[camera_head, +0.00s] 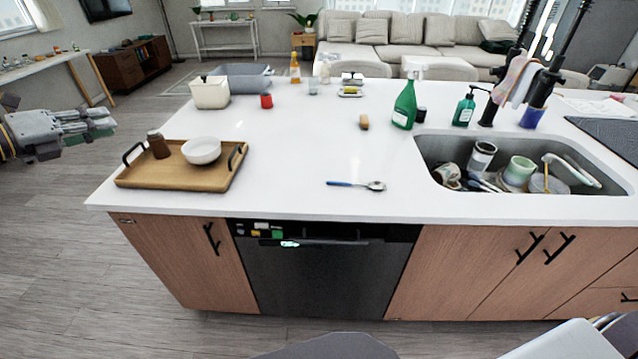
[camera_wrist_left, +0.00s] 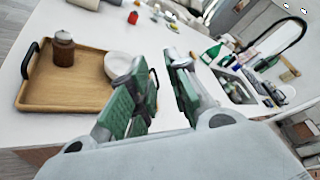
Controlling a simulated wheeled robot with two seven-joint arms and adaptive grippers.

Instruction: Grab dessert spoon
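The dessert spoon (camera_head: 356,185) lies flat on the white island top, between the wooden tray and the sink. It has a blue handle on the left and a metal bowl on the right. My left gripper (camera_head: 108,122) is at the far left in the head view, off the island's left side and well away from the spoon. In the left wrist view its green-padded fingers (camera_wrist_left: 162,92) stand apart with nothing between them. The spoon cannot be made out in the left wrist view. My right gripper's fingers are not visible; only a pale body part shows at the lower right.
A wooden tray (camera_head: 180,181) holds a white bowl (camera_head: 201,151) and a brown jar (camera_head: 158,146). The sink (camera_head: 436,149) at right holds cups and dishes. The counter around the spoon is clear.

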